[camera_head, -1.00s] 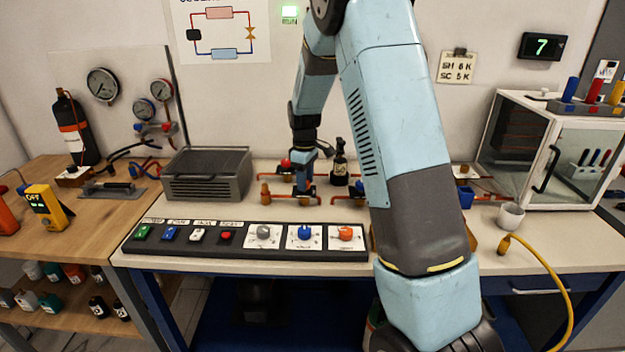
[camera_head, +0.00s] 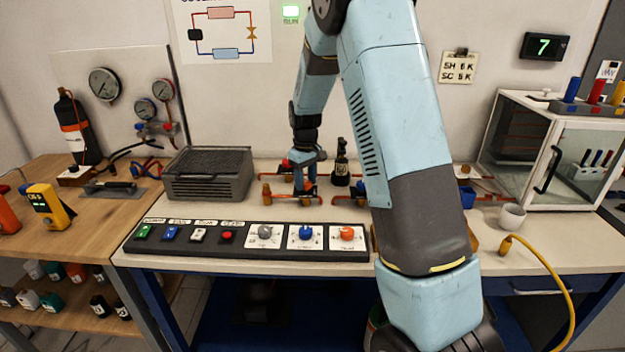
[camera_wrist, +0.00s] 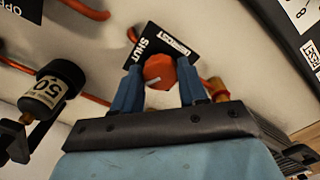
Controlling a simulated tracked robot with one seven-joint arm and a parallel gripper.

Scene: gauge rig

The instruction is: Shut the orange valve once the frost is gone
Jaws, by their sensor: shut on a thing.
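In the wrist view the orange valve (camera_wrist: 159,71) is a round knob with a white pointer line, on a black plate (camera_wrist: 172,42) marked SHUT and a second boxed word that I cannot read surely. My gripper (camera_wrist: 158,88) has its two blue fingers closed on either side of the knob. I cannot make out any frost on the pipes in these views.
A small black bottle marked 50 (camera_wrist: 47,92) stands close to the gripper. A control panel (camera_head: 190,252) with buttons and dials lies along the bench front. A grey finned box (camera_head: 208,173) stands left.

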